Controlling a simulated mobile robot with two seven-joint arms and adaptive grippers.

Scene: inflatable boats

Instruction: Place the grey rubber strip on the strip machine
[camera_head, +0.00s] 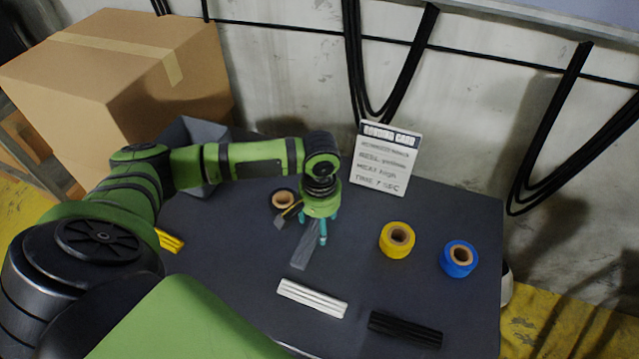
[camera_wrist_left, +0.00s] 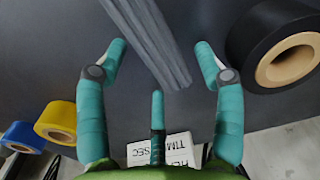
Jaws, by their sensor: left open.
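The grey rubber strip (camera_head: 304,250) is a long, ridged piece lying on the dark table, partly under my left gripper (camera_head: 318,226). In the left wrist view the strip (camera_wrist_left: 148,38) runs between the two spread teal side fingers of the gripper (camera_wrist_left: 160,48). The third finger is near its end. The gripper is open and holds nothing; the gap to the strip is hard to judge. I cannot make out a strip machine in either view. My right gripper is not in view.
White (camera_head: 312,298) and black (camera_head: 405,329) strips lie in front. Yellow (camera_head: 397,239) and blue (camera_head: 459,258) rolls stand right, a black roll (camera_head: 283,199) behind the gripper. A lettered card (camera_head: 384,158) stands at the back. A grey bin (camera_head: 207,132) and cardboard box (camera_head: 120,70) are left.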

